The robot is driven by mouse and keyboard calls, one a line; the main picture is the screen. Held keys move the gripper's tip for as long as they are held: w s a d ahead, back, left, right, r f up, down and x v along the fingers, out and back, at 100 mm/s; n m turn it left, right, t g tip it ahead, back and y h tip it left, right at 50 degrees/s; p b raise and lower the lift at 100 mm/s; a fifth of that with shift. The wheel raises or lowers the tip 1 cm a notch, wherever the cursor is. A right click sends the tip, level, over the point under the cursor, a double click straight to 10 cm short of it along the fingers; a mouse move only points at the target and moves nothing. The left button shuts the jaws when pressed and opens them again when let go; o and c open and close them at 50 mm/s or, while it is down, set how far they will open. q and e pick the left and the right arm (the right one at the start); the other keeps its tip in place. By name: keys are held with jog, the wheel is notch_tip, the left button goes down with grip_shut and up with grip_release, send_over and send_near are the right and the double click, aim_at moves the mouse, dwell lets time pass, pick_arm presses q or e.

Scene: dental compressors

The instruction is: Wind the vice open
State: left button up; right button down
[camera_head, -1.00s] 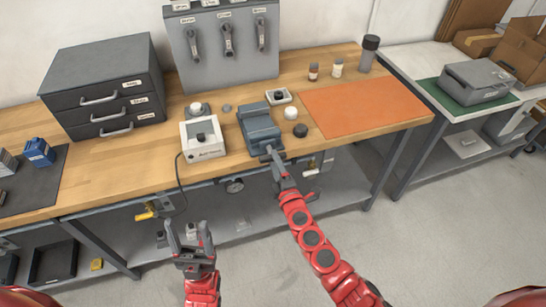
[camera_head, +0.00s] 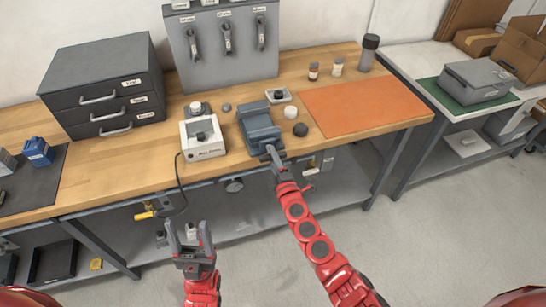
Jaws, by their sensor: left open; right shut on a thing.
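The blue-grey vice (camera_head: 259,128) sits at the front edge of the wooden bench. Its handle end points toward me. My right gripper (camera_head: 272,158) is at the front of the vice, shut on the vice handle, which the fingers mostly hide. Whether the jaws of the vice are apart is too small to tell. My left gripper (camera_head: 187,240) is open and empty, held low in front of the bench, with its fingers pointing up.
A white device (camera_head: 202,140) stands left of the vice. A white jar (camera_head: 291,112) and a dark round piece (camera_head: 300,130) stand to its right. An orange mat (camera_head: 362,104) lies farther right. A dark drawer cabinet (camera_head: 104,85) stands at the back left.

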jog(key=shift+f, duration=0.1)
jog(key=shift+n, duration=0.6)
jog(key=c, duration=0.7)
grip_release()
jog(key=b+v, duration=0.2)
jog(key=v, duration=1.5)
jog(key=shift+s, duration=0.2)
